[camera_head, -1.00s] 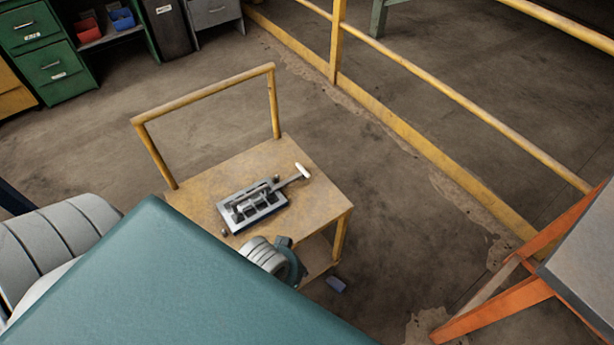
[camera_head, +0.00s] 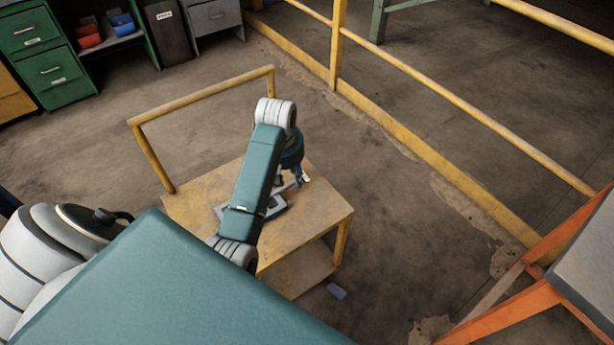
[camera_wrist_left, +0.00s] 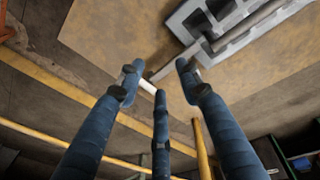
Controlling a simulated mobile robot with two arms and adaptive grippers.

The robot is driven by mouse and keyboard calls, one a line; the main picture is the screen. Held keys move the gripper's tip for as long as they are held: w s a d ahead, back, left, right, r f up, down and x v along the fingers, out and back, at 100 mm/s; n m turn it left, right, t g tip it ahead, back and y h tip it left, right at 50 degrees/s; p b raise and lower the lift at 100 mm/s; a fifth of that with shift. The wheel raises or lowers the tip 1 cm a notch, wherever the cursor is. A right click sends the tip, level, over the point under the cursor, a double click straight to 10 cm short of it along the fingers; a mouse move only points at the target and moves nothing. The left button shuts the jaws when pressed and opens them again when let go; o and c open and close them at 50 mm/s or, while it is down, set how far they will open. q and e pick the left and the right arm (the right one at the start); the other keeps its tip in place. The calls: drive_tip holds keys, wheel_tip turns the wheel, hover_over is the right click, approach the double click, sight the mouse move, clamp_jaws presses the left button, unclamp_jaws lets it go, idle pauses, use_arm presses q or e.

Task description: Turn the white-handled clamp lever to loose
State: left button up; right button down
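The clamp (camera_head: 275,207) is a grey metal fixture on the wooden top of a small yellow cart. In the head view my left arm hides most of it. In the left wrist view the clamp (camera_wrist_left: 205,22) is at the top right, and its lever runs down-left to the white handle (camera_wrist_left: 148,86). The handle's tip also shows in the head view (camera_head: 305,178). My left gripper (camera_head: 291,181) is at the handle end. Its blue fingers (camera_wrist_left: 158,78) are spread apart around the handle, and I cannot tell whether any touches it. My right gripper is not in view.
The cart top (camera_head: 322,208) is bare to the right of the clamp. A yellow push bar (camera_head: 200,95) rises at the cart's back. A yellow railing (camera_head: 450,95) runs behind on the right. An orange-legged table (camera_head: 585,260) stands at the right edge.

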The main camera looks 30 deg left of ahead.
sight(307, 177)
use_arm(q)
drive_tip(key=w+r+n+h, duration=0.1)
drive_tip(key=w+r+n, duration=0.2)
drive_tip(key=w, duration=0.2)
drive_tip(key=f, duration=0.3)
drive_tip(key=w+f, duration=0.1)
drive_tip(key=f, duration=0.2)
drive_tip(key=w+d+f+b, duration=0.1)
drive_tip(key=f, duration=0.3)
clamp_jaws()
